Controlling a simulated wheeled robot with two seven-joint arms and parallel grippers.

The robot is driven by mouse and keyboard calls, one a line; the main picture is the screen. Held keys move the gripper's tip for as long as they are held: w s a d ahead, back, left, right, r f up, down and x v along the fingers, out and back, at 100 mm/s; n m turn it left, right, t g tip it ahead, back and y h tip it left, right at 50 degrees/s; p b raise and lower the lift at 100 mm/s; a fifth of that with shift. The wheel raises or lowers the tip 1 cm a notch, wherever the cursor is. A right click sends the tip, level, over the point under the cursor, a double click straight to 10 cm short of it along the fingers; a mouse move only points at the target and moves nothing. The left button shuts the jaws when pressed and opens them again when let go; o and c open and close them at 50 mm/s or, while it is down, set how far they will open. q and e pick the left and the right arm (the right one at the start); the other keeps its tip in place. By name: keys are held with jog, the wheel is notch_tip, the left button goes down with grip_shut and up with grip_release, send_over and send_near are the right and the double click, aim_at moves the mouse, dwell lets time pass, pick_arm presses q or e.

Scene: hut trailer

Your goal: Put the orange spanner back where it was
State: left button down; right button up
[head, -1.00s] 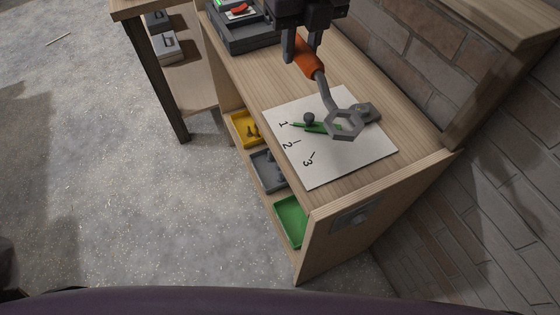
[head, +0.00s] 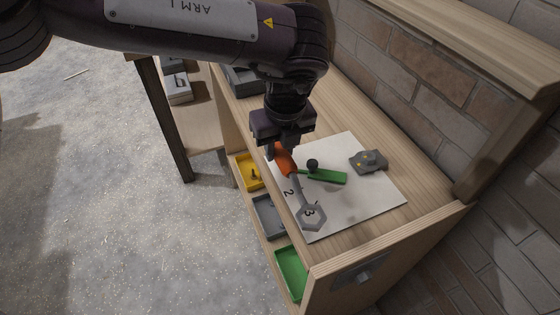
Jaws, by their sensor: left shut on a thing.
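The orange spanner has an orange handle (head: 284,160) and a grey shaft ending in a hexagonal ring (head: 311,217). My left gripper (head: 279,150) is shut on the handle. The spanner points toward the front of the bench, its ring over the "3" on a white sheet (head: 372,203). I cannot tell whether it touches the sheet. A green-handled tool with a black knob (head: 325,176) lies on the sheet, just right of the spanner. A grey metal part (head: 369,161) sits at the sheet's far right edge. My right gripper is not in view.
The wooden bench (head: 425,222) stands against a brick wall (head: 435,70). Below its left edge are a yellow tray (head: 247,176), a grey tray (head: 267,214) and a green tray (head: 292,275). A dark grey case (head: 240,82) is partly hidden behind my arm.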

pick_arm(q)
notch_tip(320, 180, down, 4)
jog(key=shift+f, duration=0.25)
jog(key=shift+f, duration=0.15)
jog(key=c, duration=1.1)
grip_release()
